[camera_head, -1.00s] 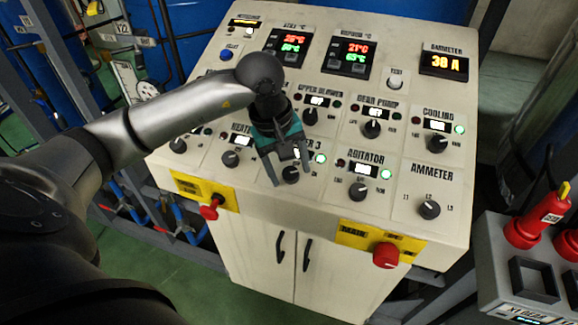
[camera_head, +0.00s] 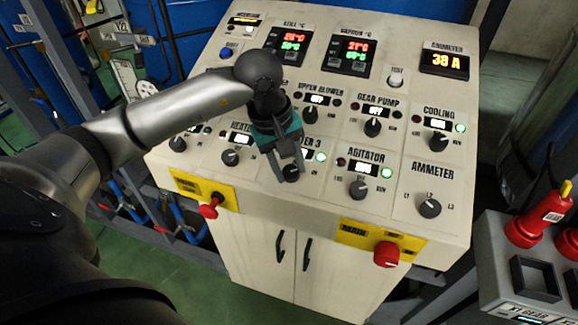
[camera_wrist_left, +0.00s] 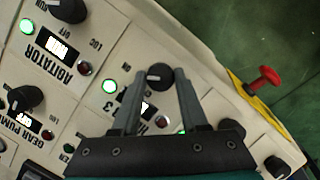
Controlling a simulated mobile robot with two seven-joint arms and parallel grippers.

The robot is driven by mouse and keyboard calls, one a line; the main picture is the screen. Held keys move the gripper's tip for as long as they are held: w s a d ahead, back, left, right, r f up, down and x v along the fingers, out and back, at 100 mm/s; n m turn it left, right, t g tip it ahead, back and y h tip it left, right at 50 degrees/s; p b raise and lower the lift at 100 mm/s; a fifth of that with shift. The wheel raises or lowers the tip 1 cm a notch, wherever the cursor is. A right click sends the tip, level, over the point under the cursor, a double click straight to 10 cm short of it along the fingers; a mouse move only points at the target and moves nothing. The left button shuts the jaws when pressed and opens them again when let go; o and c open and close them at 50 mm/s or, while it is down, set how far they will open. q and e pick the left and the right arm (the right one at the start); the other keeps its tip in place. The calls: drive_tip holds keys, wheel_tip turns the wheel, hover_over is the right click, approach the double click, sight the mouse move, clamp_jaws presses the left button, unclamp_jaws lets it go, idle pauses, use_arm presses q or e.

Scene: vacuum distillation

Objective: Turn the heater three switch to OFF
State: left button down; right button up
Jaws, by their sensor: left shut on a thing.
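The heater three switch is a black round knob (camera_head: 291,173) on the sloped front of the cream control panel, below a label partly hidden by my gripper, with "3" readable. It also shows in the left wrist view (camera_wrist_left: 160,77), between my fingertips, with a white pointer mark. A green lamp (camera_head: 321,156) is lit beside its display; the lamp also shows lit in the wrist view (camera_wrist_left: 109,86). My left gripper (camera_head: 288,170) reaches down from above and is shut on the knob, a finger on each side. My right gripper is not in view.
The agitator knob (camera_head: 358,187) is close on the right and another heater knob (camera_head: 230,157) on the left. Red emergency-stop buttons (camera_head: 386,254) (camera_head: 208,210) stick out from the panel's lower front. A grey box with red plugs (camera_head: 523,231) stands at the right.

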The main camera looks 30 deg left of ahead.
use_arm(q)
drive_tip(key=shift+f+n+b, duration=0.15)
drive_tip(key=shift+n+b, duration=0.35)
drive_tip(key=shift+b, duration=0.2)
drive_tip(key=n+t+b, duration=0.1)
drive_tip(key=n+b, duration=0.3)
drive_tip(key=b, duration=0.1)
drive_tip(key=n+t+h+b, duration=0.1)
drive_tip(key=n+b, duration=0.3)
drive_tip(key=b, duration=0.1)
drive_tip(key=shift+s+a+f+b, duration=0.1)
drive_tip(key=shift+s+b, duration=0.05)
drive_tip(key=shift+b, duration=0.2)
drive_tip(key=shift+s+n+t+b, duration=0.1)
drive_tip(key=shift+n+t+b, duration=0.5)
drive_tip(key=shift+n+b, duration=0.55)
drive_tip(key=shift+r, duration=0.2)
drive_tip(key=shift+c, duration=2.2)
unclamp_jaws()
drive_tip(key=p+v, duration=0.1)
drive_tip(key=v, duration=1.4)
drive_tip(key=shift+r+p, duration=0.15)
drive_tip(key=shift+p, duration=0.25)
